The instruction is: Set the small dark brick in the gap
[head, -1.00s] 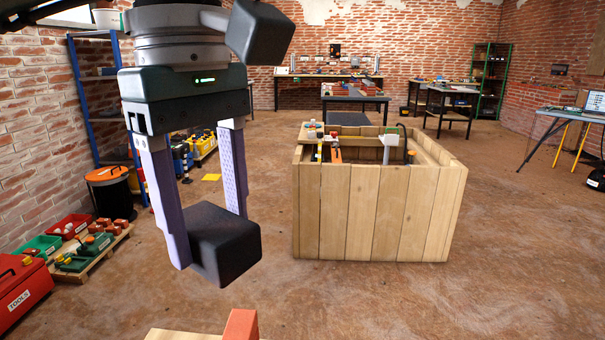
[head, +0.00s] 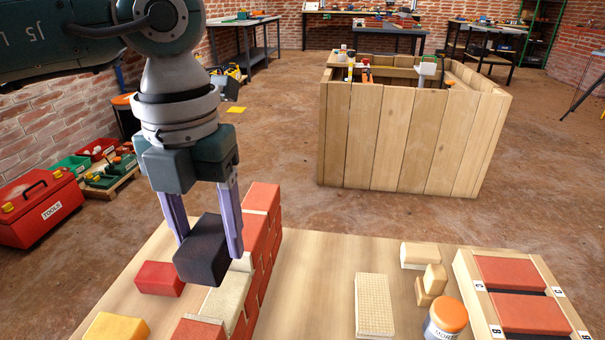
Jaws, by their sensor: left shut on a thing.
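My left gripper (head: 208,225) points down, shut on a small dark brick (head: 203,255). It holds the brick near the small brick wall (head: 262,225) on the light wooden table (head: 310,265). The wall has red bricks and some pale ones, and a pale beige brick surface (head: 228,298) shows low in it, just below and right of the dark brick. The held brick hides part of the wall, so I cannot tell whether it touches it. The gap itself is not clearly visible. My right gripper is not in view.
A loose red brick (head: 160,279) and a yellow block (head: 112,327) lie left of the wall. To the right are a beige textured pad (head: 374,304), pale wooden blocks (head: 420,256), an orange-capped jar (head: 446,318) and a wooden rack (head: 470,285) holding red and dark bricks.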

